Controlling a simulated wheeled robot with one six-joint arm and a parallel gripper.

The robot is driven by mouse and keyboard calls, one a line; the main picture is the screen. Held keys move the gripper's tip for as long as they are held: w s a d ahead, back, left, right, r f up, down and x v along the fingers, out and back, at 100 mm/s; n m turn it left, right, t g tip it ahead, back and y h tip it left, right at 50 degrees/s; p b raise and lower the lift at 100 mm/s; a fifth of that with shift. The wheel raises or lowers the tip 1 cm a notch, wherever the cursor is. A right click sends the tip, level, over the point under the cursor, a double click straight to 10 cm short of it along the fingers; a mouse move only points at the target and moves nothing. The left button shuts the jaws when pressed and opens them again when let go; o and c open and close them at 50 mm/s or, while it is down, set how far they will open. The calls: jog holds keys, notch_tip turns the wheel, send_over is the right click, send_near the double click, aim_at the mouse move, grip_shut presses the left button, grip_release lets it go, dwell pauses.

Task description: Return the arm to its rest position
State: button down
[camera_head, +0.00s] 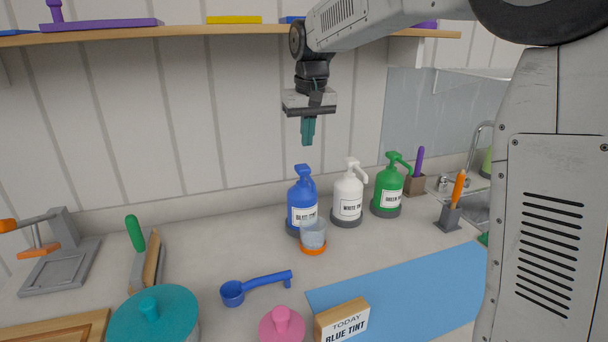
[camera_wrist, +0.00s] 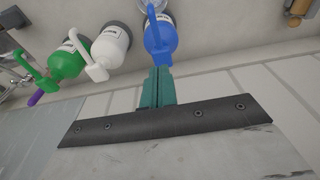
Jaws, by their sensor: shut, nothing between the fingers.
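My gripper (camera_head: 308,132) hangs above the counter, fingers pointing down, in front of the wall and above the blue pump bottle (camera_head: 302,203). Its teal fingers are together with nothing between them. In the wrist view my gripper (camera_wrist: 157,72) also shows closed, and the blue pump bottle (camera_wrist: 160,38) lies beyond the fingertips, apart from them as far as I can tell. My arm reaches in from the upper right of the head view.
A white pump bottle (camera_head: 347,196) and a green pump bottle (camera_head: 388,188) stand right of the blue one. A clear cup (camera_head: 313,236) on an orange base stands before it. A wooden shelf (camera_head: 220,33) runs along the wall behind my arm. A blue mat (camera_head: 410,287) lies in front.

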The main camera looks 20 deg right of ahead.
jog(key=shift+s+f, duration=0.2)
jog(key=shift+f, duration=0.1)
jog(key=shift+g, duration=0.6)
jog(key=s+f, duration=0.1)
jog(key=s, duration=0.1)
jog(key=s+f, duration=0.1)
jog(key=s, duration=0.1)
jog(key=shift+d+f, duration=0.1)
jog(key=shift+f, duration=0.25)
jog(key=s+d+f, duration=0.1)
jog(key=s+f, duration=0.1)
jog(key=s, duration=1.4)
jog(key=s+d+f, duration=0.1)
jog(key=s+f, duration=0.1)
jog(key=s, duration=1.5)
jog(key=shift+s+d+f+t, duration=0.2)
jog(key=shift+s+d+t, duration=0.05)
jog(key=shift+d+t, duration=0.15)
